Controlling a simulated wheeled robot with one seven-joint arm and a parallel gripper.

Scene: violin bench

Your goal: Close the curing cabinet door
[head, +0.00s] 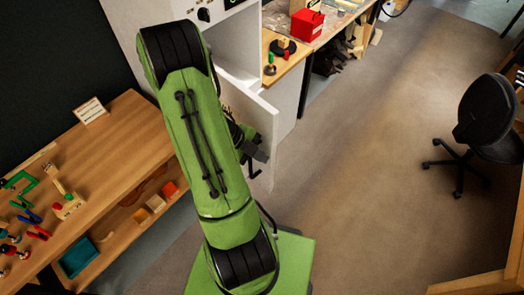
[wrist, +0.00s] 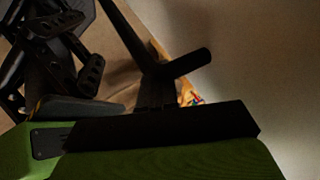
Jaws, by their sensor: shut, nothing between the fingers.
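The white curing cabinet (head: 238,40) stands at the top centre of the head view, partly hidden behind my green arm. Its door (head: 257,108) is open, swung out toward me, and its top edge and part of its face show. My gripper (head: 262,155) is beside the door's lower part, shut and empty; I cannot tell whether it touches the door. In the wrist view my dark gripper (wrist: 88,75) is at the left. A black bar (wrist: 180,65) shows right of it, possibly a handle. A pale surface (wrist: 270,70) fills the right side.
A wooden workbench (head: 110,135) with clamps and small parts stands at the left. Another bench (head: 290,65) with a red box (head: 306,25) is behind the cabinet. A black office chair (head: 485,125) stands at the right. The floor (head: 370,170) between is clear.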

